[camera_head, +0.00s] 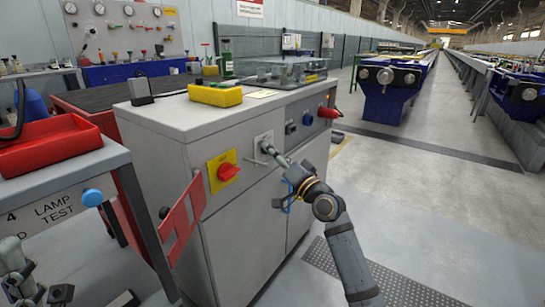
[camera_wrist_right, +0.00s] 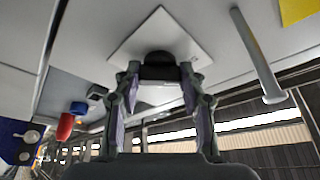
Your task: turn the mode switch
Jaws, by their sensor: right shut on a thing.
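The mode switch is a dark knob (camera_wrist_right: 158,68) on a white square plate (camera_wrist_right: 160,35), tilted like a diamond in the right wrist view. In the head view the plate (camera_head: 263,137) sits on the grey cabinet's front, right of a red rotary switch (camera_head: 229,173) on a yellow plate. My right gripper (camera_head: 270,150) reaches the plate from the front right. In the right wrist view its two fingers (camera_wrist_right: 160,75) are shut on the knob from either side. The knob's pointer is hidden. My left gripper (camera_head: 22,278) shows only partly at the lower left corner; its jaws are unclear.
The grey cabinet (camera_head: 217,235) also carries a blue button (camera_head: 307,119) and a red connector (camera_head: 329,112) to the right. A bar handle (camera_wrist_right: 258,58) is close to my right gripper. A red tray (camera_head: 50,145) stands at the left.

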